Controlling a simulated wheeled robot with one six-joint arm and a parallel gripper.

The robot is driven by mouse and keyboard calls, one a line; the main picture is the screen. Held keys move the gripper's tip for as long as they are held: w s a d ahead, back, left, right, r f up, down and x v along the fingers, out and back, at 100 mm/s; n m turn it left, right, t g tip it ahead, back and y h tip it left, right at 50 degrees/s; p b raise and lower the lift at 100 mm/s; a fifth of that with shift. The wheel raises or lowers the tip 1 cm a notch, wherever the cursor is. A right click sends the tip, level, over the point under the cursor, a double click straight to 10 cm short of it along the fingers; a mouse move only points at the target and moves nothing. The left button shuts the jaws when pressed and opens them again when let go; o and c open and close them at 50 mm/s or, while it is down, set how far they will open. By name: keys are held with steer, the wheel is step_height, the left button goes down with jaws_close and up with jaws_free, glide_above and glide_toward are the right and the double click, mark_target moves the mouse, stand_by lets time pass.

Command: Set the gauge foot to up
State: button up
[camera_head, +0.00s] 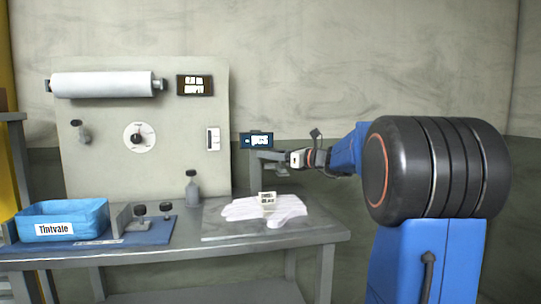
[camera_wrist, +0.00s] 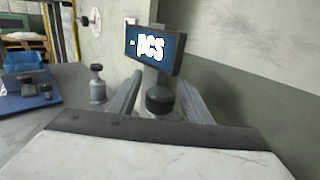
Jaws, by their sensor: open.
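The gauge stands at the back right of the bench, with a blue display (camera_head: 257,140) on a grey post and arm (camera_head: 253,172). The display also shows in the wrist view (camera_wrist: 154,47). A dark round knob (camera_wrist: 160,98) sits below the display; I cannot tell for sure whether it belongs to the gauge foot. My gripper (camera_head: 286,160) is at the gauge from the right. In the wrist view my gripper (camera_wrist: 160,78) is open, with one finger on each side of the knob. Contact is not clear. A small plate (camera_head: 282,172) shows under the gauge arm in the head view.
A blue Tintvale bin (camera_head: 62,221) and dark-knobbed pieces (camera_head: 140,215) are farther left. A panel with dial (camera_head: 139,137) stands behind.

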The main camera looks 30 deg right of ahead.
steer(key=shift+s, duration=0.1)
steer(key=v, duration=1.7)
